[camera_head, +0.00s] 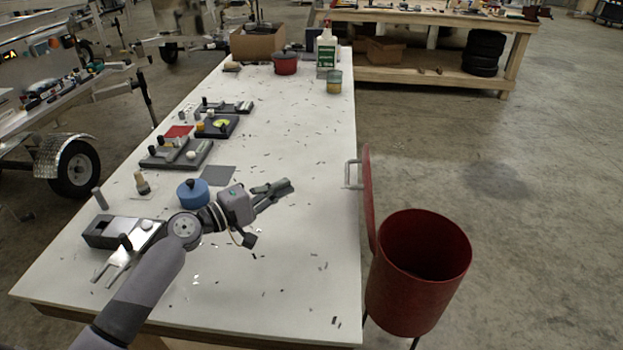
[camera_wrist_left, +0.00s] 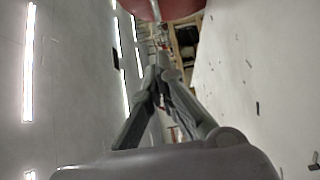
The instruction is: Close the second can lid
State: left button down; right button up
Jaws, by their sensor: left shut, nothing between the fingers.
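A red can (camera_head: 418,275) stands on the floor by the table's right edge, its round mouth open. Its red lid (camera_head: 369,200) stands upright at the can's left side, seen nearly edge-on, with a pale handle (camera_head: 350,175) facing the table. My left gripper (camera_head: 288,188) is shut and empty over the white table, left of the lid and apart from it. Its closed fingers show in the left wrist view (camera_wrist_left: 160,75), with a red surface at the top edge that I cannot tell as lid or can. My right gripper is not in view. Only one can shows.
The long white table (camera_head: 300,140) carries a blue round container (camera_head: 192,193), dark boards with parts, a red pot (camera_head: 285,63) and a bottle (camera_head: 326,50). Its right half is mostly clear except small scraps. Concrete floor right of the can is free.

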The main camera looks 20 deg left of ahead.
pick_arm(q)
jog(key=p, duration=0.2)
send_near(347, 165)
jog(key=w+a, duration=0.2)
jog(key=d, duration=0.1)
jog(key=w+d+p, duration=0.1)
jog(key=w+d, duration=0.1)
jog(key=d, duration=0.1)
jog(key=shift+p, duration=0.4)
